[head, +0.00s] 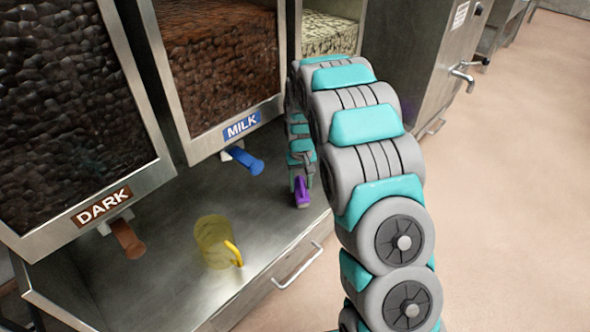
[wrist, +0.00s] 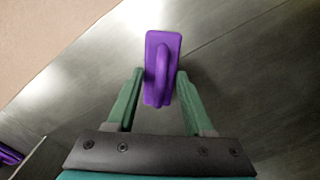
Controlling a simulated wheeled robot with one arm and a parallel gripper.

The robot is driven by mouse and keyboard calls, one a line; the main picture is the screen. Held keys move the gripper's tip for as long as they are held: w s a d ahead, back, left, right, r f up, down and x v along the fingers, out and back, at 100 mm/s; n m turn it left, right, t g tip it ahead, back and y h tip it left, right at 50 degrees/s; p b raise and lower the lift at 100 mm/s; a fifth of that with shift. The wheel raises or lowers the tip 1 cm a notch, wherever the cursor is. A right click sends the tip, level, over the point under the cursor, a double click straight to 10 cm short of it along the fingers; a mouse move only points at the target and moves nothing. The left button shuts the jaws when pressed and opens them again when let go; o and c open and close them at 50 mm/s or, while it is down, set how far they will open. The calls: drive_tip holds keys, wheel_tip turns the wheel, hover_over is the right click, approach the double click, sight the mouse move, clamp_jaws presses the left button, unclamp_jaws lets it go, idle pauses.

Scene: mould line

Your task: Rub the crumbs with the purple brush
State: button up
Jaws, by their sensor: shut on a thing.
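The purple brush (head: 302,193) is at the right part of the steel counter in the head view, below my gripper (head: 302,168). In the wrist view the brush (wrist: 163,52) shows as a flat block with a raised handle, between the green fingertips of my gripper (wrist: 158,82). My gripper is shut on the brush handle. Whether the brush touches the counter I cannot tell. I cannot make out any crumbs in either view; my arm hides part of the counter in the head view.
A yellow see-through jug (head: 213,242) stands on the steel counter (head: 180,282), left of the brush. Bins labelled DARK (head: 70,90) and MILK (head: 215,60), with brown and blue spouts, rise behind. Another purple thing (wrist: 10,156) shows at the wrist view's lower left. Open floor lies right.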

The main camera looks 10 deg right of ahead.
sight(298, 190)
drive_tip(key=shift+s+a+r, duration=0.1)
drive_tip(key=shift+s+a, duration=0.3)
drive_tip(key=shift+a, duration=0.25)
drive_tip(key=shift+d+r+p, duration=0.1)
drive_tip(key=shift+r+p, duration=0.95)
drive_tip(key=shift+r, duration=2.5)
